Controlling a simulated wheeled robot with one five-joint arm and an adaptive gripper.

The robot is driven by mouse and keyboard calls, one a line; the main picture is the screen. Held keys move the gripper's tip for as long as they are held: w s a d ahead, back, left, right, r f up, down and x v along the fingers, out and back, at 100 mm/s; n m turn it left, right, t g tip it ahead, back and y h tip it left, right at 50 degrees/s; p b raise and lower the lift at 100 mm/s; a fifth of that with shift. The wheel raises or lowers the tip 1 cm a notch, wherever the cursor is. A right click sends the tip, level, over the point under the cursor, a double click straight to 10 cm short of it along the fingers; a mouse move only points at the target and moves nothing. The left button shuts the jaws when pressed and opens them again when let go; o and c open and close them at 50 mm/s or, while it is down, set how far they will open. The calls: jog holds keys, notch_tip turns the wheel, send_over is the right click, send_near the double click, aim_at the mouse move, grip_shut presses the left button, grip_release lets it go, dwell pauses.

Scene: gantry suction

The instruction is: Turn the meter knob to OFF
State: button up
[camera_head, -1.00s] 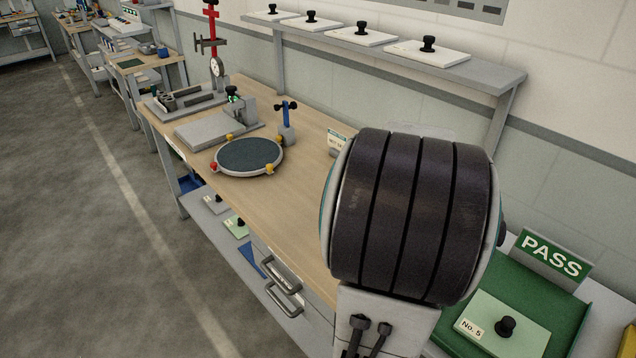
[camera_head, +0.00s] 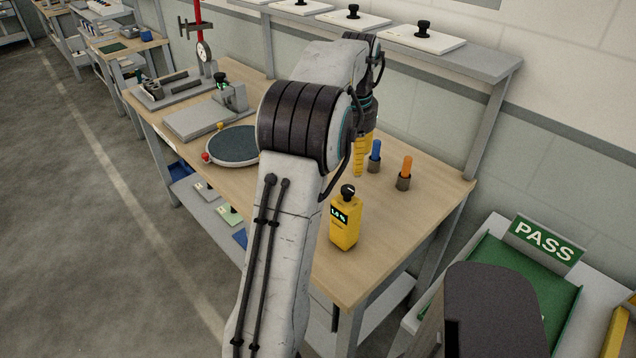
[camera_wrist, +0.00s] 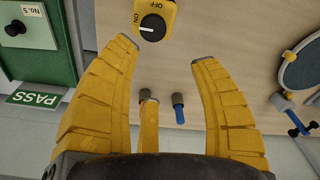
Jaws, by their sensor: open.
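The meter (camera_head: 345,222) is a yellow box with a dark display reading about 1.6 % and a black knob on top. It stands upright on the near right part of the wooden bench. In the wrist view the meter's knob (camera_wrist: 152,28) is at the top edge, and its white mark points left toward ON; OFF is printed above it. My gripper (camera_wrist: 165,49) is open and empty, its yellow fingers apart, with the meter just beyond the fingertips. In the head view my gripper (camera_head: 361,155) is partly hidden by my arm, behind the meter and above the bench.
A blue stick (camera_head: 375,150) and an orange stick (camera_head: 406,167) stand in dark holders near my gripper. A round dark plate (camera_head: 234,143) lies left. A shelf (camera_head: 490,65) runs along the wall. A green PASS tray (camera_head: 560,292) is at right. Bare bench surrounds the meter.

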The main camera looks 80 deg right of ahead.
aim_at(348, 188)
jog(key=shift+w+a, duration=0.15)
jog(key=shift+a, duration=0.25)
jog(key=shift+a+y, duration=0.3)
jog(key=shift+s+a+f, duration=0.2)
jog(key=shift+a, duration=0.05)
jog(key=shift+a+f, duration=0.15)
jog(key=shift+f, duration=3.4)
jog(key=shift+o, duration=0.2)
grip_shut()
